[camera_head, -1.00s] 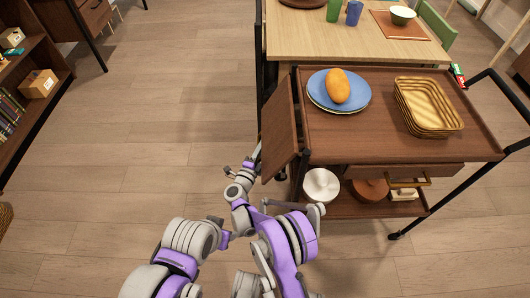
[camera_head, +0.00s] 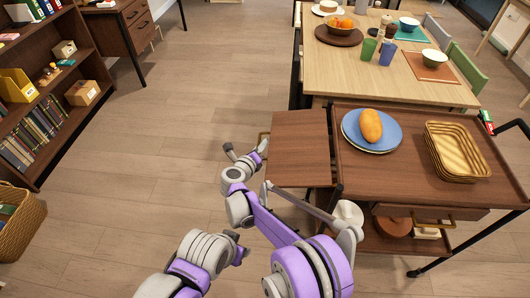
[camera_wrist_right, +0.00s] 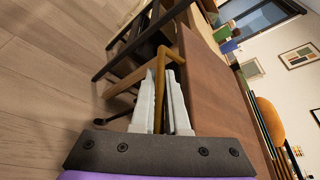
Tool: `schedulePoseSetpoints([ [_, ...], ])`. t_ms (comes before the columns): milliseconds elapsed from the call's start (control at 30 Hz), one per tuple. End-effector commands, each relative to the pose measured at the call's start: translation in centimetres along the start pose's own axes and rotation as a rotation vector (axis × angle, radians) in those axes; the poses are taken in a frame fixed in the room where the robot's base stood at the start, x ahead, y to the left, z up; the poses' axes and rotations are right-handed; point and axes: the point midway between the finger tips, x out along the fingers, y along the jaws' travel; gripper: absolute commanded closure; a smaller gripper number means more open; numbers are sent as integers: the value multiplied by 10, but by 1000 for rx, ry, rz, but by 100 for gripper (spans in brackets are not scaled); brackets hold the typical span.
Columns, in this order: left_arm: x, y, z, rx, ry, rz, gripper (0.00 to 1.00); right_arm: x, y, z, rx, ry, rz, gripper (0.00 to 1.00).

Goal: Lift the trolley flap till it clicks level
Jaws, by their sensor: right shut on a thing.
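The brown wooden trolley (camera_head: 408,176) stands on the right, and its flap (camera_head: 301,150) extends from its left side. The flap looks about level with the trolley top; I cannot tell whether it is latched. My right gripper (camera_head: 262,150) is at the flap's outer left edge. In the right wrist view its two fingers (camera_wrist_right: 164,98) are shut around the brass handle (camera_wrist_right: 162,65), beside the flap's board (camera_wrist_right: 212,100). The handle also shows beside the flap in the head view (camera_head: 262,138).
On the trolley top are a mango on a blue plate (camera_head: 353,136) and a wicker basket (camera_head: 455,150). A dining table (camera_head: 345,75) stands close behind the trolley and flap. A bookshelf (camera_head: 75,71) stands far left; open floor (camera_head: 140,160) lies between.

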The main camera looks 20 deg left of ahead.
Motion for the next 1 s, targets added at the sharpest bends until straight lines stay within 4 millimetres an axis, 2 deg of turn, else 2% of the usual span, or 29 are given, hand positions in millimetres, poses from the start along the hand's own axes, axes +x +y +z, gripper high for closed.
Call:
schedulePoseSetpoints([
  [100, -9, 0, -4, 0, 3, 0, 50, -7, -11, 15, 65, -3, 28, 100],
  [300, -16, 0, -6, 0, 6, 0, 50, -12, -22, 27, 140, -2, 60, 100],
  [933, -19, 0, -8, 0, 7, 0, 50, -14, -29, 34, 179, -4, 76, 100],
  [967, -19, 0, -8, 0, 7, 0, 50, -14, -29, 34, 179, -5, 76, 84],
  [1000, -19, 0, -8, 0, 7, 0, 50, -14, -29, 34, 179, -4, 76, 77],
])
